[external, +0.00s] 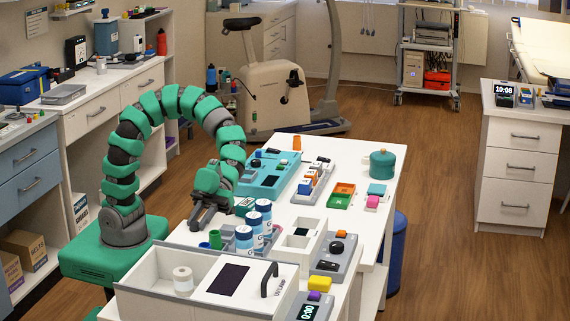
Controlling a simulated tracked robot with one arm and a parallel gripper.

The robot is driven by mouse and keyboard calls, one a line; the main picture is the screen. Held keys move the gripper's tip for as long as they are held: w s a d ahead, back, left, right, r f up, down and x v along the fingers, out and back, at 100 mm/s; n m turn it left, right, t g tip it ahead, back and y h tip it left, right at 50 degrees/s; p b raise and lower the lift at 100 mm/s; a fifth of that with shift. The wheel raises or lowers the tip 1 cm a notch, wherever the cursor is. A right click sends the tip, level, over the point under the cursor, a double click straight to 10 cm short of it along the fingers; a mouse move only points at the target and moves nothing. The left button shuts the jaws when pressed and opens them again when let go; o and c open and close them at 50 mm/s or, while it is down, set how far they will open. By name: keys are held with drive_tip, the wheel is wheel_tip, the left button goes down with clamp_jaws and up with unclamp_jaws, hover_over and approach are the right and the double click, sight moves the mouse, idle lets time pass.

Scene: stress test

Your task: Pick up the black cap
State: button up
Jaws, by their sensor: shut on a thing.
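My gripper (199,222) is at the left edge of the white table, left of several white bottles with blue bands (254,228). Its dark fingers point down and are shut on a small dark thing, which I take for the black cap. The cap's outline blends with the fingers, so its shape and tilt cannot be made out. A small green cup (215,239) stands just below and right of the fingers. I cannot tell whether the fingers touch the table.
A white open box with a black handle (270,279) fills the table's near end. A teal device (262,179), a grey dial unit (337,256), colored blocks (341,195) and a teal pot (382,163) stand further right.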

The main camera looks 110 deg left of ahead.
drive_tip(key=shift+r, duration=0.1)
drive_tip(key=shift+r, duration=0.5)
wheel_tip(320, 180, up, 3)
drive_tip(key=shift+f+p, duration=0.15)
drive_tip(key=shift+p, duration=0.65)
drive_tip(key=s+a, duration=0.3)
drive_tip(key=s, duration=0.4)
drive_tip(key=s+a+r+p, duration=0.1)
drive_tip(key=s+a, duration=0.3)
drive_tip(key=s, duration=0.3)
